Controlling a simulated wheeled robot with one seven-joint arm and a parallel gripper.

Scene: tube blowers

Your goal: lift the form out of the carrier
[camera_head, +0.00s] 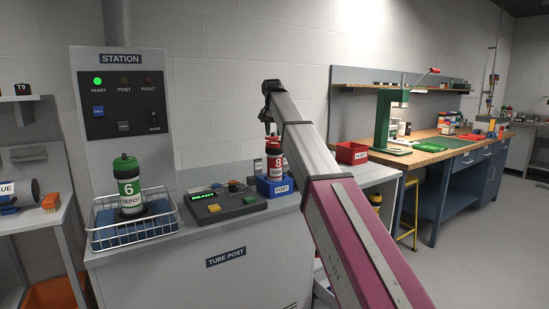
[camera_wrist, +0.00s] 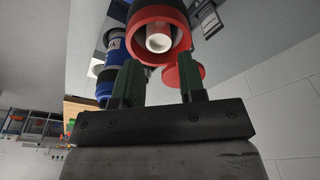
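The red carrier (camera_head: 274,161), marked 8, stands upright in the blue PORT holder (camera_head: 275,187) on the station counter. In the wrist view its red rim (camera_wrist: 142,16) is open, and the form (camera_wrist: 158,40), a white roll, shows inside the mouth. A round red lid (camera_wrist: 178,76) hangs beside the mouth, partly behind a finger. My gripper (camera_wrist: 160,72) is open, its two green fingers apart with nothing visibly held between them. It is close to the mouth, and the form is beyond the fingertips. In the head view my gripper (camera_head: 268,122) is just above the carrier, partly hidden by my arm.
A green carrier (camera_head: 129,188) marked 6 DEPOT stands in a wire basket (camera_head: 162,231) at left. A control box (camera_head: 224,203) sits between basket and holder. A red bin (camera_head: 352,153) is at right. In the wrist view a blue banded object (camera_wrist: 114,50) is beside the mouth.

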